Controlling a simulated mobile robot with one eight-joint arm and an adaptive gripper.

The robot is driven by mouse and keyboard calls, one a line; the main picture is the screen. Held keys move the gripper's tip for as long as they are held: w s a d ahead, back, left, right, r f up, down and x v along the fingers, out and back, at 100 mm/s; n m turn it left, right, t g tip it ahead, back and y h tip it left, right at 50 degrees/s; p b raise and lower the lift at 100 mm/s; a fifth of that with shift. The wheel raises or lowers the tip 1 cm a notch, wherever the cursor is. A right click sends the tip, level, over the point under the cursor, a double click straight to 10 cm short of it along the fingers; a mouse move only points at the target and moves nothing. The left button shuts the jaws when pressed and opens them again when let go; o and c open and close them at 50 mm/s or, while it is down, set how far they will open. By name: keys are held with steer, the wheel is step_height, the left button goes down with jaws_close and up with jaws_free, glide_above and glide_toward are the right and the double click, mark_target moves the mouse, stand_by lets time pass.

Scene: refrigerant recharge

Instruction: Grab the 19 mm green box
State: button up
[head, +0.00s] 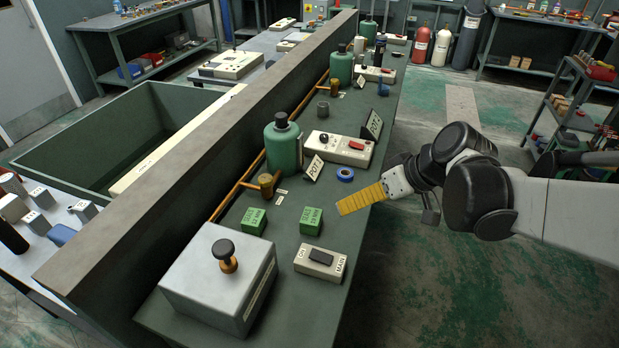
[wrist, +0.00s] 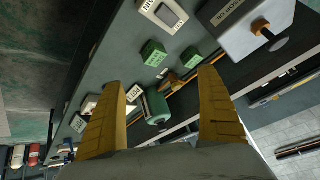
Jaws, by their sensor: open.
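Two small green boxes with pale markings stand on the dark green bench. The right one (head: 311,221) is nearer my gripper and the left one (head: 253,221) is nearer the big grey box; their markings are too small to read surely, so I cannot tell which is 19 mm. In the wrist view, the box nearer the white device (wrist: 153,53) and the box nearer the grey box (wrist: 201,36) lie beyond the fingertips. My gripper (head: 341,207) has yellow fingers, is to the right of both boxes and touches neither. The wrist view shows its fingers (wrist: 161,79) wide apart and empty.
A large grey box with a black knob (head: 218,280) and a small white device (head: 320,262) stand at the near end. A raised ledge (head: 190,130) runs left.

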steer(key=w+a+f+n+y+b, duration=0.1)
steer(key=w+a+f+n+y, duration=0.2)
steer(key=w+f, duration=0.4)
steer(key=n+g+y+b, duration=0.1)
steer(key=n+y, duration=0.3)
steer(key=n, duration=0.2)
glide_toward(313, 216)
steer(key=shift+r, duration=0.3)
steer(key=shift+f+y, duration=0.25)
steer(key=shift+y, duration=0.05)
steer(key=b+x, duration=0.1)
steer(key=x, duration=0.4)
steer(key=shift+a+f+b, duration=0.2)
steer(key=shift+b, duration=0.2)
steer(key=b+x, duration=0.1)
steer(key=x, duration=0.2)
steer(key=b+x, duration=0.1)
steer(key=x, duration=0.1)
steer(key=shift+w+f+b, duration=0.1)
steer(key=shift+f+b, duration=0.2)
steer(key=shift+f, duration=0.05)
steer(key=shift+r, duration=0.1)
steer(key=c, duration=1.3)
